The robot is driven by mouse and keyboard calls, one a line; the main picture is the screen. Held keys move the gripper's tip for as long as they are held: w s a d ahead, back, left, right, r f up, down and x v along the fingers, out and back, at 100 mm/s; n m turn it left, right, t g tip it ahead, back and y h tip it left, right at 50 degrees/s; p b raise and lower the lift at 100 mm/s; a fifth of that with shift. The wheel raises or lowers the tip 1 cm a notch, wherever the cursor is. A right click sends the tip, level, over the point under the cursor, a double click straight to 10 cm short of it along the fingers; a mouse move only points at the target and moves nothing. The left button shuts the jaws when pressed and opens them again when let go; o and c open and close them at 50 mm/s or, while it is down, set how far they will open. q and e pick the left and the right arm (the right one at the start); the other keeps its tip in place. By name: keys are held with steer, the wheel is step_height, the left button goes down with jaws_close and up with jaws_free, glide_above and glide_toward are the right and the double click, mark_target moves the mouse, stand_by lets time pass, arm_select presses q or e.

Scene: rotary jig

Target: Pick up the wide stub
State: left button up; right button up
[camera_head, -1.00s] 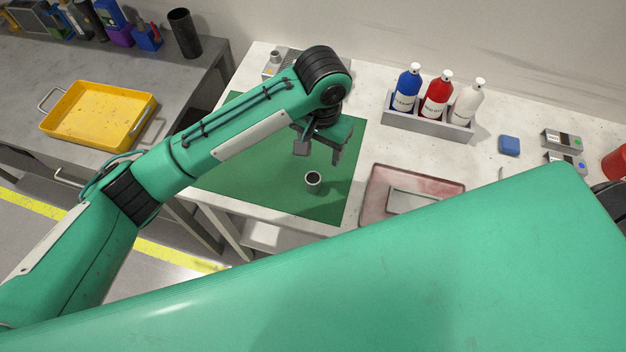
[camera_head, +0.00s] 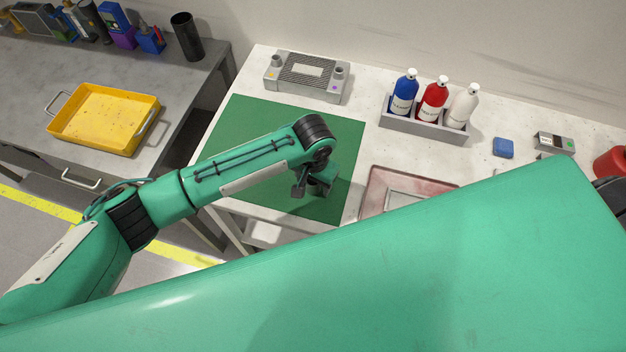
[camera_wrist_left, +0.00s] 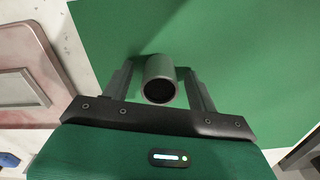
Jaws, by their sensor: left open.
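The wide stub (camera_wrist_left: 159,79) is a short grey hollow cylinder with a dark opening, standing on the green mat (camera_head: 250,125). In the left wrist view it sits between the two fingers of my left gripper (camera_wrist_left: 160,85). The fingers are open, one on each side of it, with the left finger close to its wall; I cannot tell whether they touch. In the head view my left gripper (camera_head: 312,190) is low over the front part of the mat and hides the stub. My right gripper is not in view.
A grey fixture (camera_head: 306,77) stands behind the mat. A holder (camera_head: 425,128) with blue, red and white bottles is at the back. A reddish tray (camera_head: 375,190) lies right of the mat. My own large green arm link covers the front right.

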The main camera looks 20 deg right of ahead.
arm_select(q)
steer(key=c, duration=1.1)
steer(key=shift+o, duration=0.2)
